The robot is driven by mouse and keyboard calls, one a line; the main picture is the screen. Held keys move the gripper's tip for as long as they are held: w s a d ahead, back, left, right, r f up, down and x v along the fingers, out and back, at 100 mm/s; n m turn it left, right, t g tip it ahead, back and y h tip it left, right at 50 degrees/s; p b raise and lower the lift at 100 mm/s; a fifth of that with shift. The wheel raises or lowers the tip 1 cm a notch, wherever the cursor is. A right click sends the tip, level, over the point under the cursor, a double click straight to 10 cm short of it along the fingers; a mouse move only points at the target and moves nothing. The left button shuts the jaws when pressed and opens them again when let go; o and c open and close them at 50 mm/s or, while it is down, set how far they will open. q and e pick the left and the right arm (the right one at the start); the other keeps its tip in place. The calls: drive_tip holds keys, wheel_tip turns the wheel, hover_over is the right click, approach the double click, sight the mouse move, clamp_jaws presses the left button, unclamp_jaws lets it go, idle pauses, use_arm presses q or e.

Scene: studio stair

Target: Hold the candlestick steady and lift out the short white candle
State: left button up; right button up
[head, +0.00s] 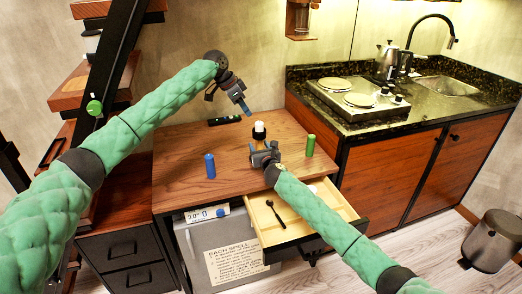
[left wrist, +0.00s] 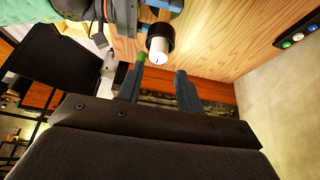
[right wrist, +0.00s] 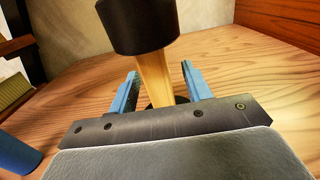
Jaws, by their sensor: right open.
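The short white candle (head: 259,126) sits in the black cup of the candlestick (head: 259,135) on the wooden table. In the left wrist view the candle (left wrist: 158,53) stands out of the dark cup (left wrist: 161,34). My left gripper (head: 247,110) is open and empty, above and apart from the candle, which shows beyond its fingertips (left wrist: 160,76). My right gripper (head: 258,152) is low at the candlestick. In the right wrist view its open fingers (right wrist: 160,80) are either side of the tan stem (right wrist: 155,78), under the black cup (right wrist: 138,25); contact cannot be told.
A blue cylinder (head: 210,166) stands left on the table and a green one (head: 310,146) right. A dark strip with buttons (head: 224,120) lies at the back. An open drawer (head: 276,233) holding a black spoon-like utensil (head: 275,213) juts out below my right arm.

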clamp_jaws()
